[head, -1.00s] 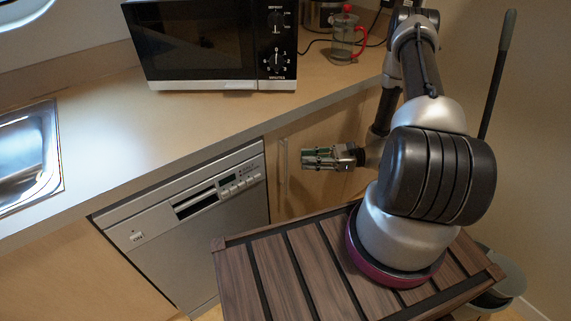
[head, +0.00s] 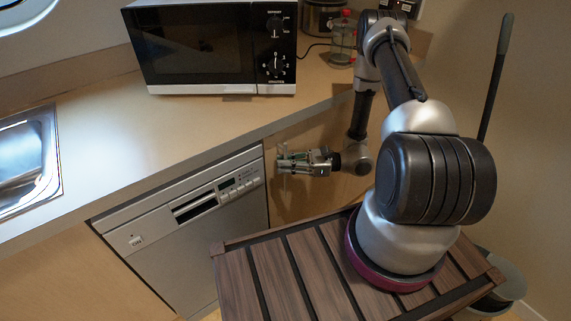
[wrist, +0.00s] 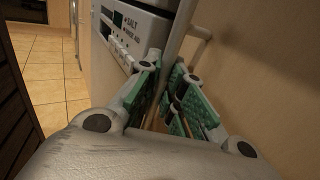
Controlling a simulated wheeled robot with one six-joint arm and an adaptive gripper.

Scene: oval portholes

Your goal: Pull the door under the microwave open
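The wooden cabinet door (head: 318,208) is below the counter, under the right part of the microwave (head: 210,45). It looks closed. Its thin upright metal bar handle (wrist: 184,30) shows in the wrist view, running down between my fingers; in the head view my fingers cover much of it. My gripper (head: 284,163) is at the handle, with its fingertips pointing left. In the wrist view my gripper (wrist: 166,78) has its green-padded fingers apart, one on each side of the bar. Contact of the pads with the bar cannot be made out.
A silver dishwasher (head: 190,235) stands just left of the door. The counter (head: 150,130) overhangs above my gripper, with a sink (head: 28,155) at its left and a glass press (head: 343,42) at the back right. Tiled floor (wrist: 48,75) is open at left in the wrist view.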

